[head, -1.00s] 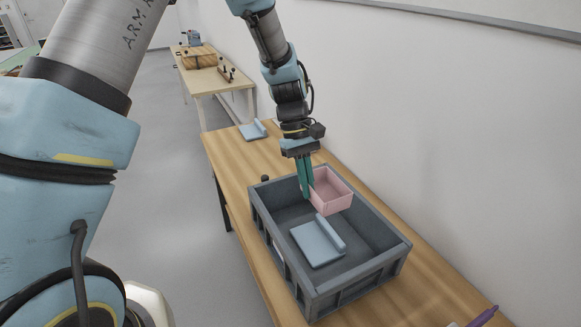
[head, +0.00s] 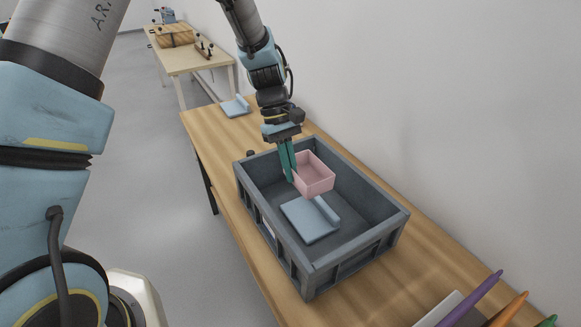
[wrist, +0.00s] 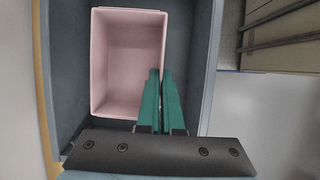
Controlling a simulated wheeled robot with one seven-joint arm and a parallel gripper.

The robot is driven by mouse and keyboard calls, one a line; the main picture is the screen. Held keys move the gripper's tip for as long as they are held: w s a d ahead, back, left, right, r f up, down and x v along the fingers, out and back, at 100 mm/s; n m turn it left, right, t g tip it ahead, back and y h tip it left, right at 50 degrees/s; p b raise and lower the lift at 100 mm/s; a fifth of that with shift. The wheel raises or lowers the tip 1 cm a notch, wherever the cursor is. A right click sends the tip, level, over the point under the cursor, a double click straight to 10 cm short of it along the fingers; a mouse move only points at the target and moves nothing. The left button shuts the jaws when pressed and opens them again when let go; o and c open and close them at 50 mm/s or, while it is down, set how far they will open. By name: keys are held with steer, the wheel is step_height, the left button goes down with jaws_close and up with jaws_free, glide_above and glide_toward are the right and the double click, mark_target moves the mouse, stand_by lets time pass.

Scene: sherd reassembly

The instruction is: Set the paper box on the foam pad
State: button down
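The paper box (head: 316,183) is a pink, open-topped box, upright inside the outline of the grey crate (head: 256,207). It also shows in the wrist view (wrist: 125,60), empty. My gripper (head: 291,174) has its green fingers closed on one side wall of the box; the fingers show at that edge in the wrist view (wrist: 161,75). The box seems to hang above the crate floor, but its height is hard to tell. A light-blue slab with a raised strip (head: 308,222) lies in the crate, nearer the camera. I cannot tell for certain which thing is the foam pad.
A similar blue piece (head: 236,107) lies on the wooden table (head: 205,131) beyond the crate. At the front right are a pale flat object (head: 437,311) and purple, orange and green pointed items (head: 478,294). A wall runs along the right. Another table (head: 190,63) stands behind.

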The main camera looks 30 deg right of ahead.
steer(key=b, duration=0.5)
glide_above(294, 221)
steer(key=w, duration=0.2)
step_height(294, 221, down, 7)
steer(key=shift+s+f+b, duration=0.2)
steer(key=shift+f+b, duration=1.2)
steer(key=shift+f, duration=1.25)
steer(key=shift+f+b, duration=0.3)
steer(key=shift+f, duration=0.35)
steer(key=c, duration=1.5)
jaws_free()
steer(key=o, duration=0.5)
steer(key=shift+r+p, duration=4.65)
steer(key=shift+r, duration=1.35)
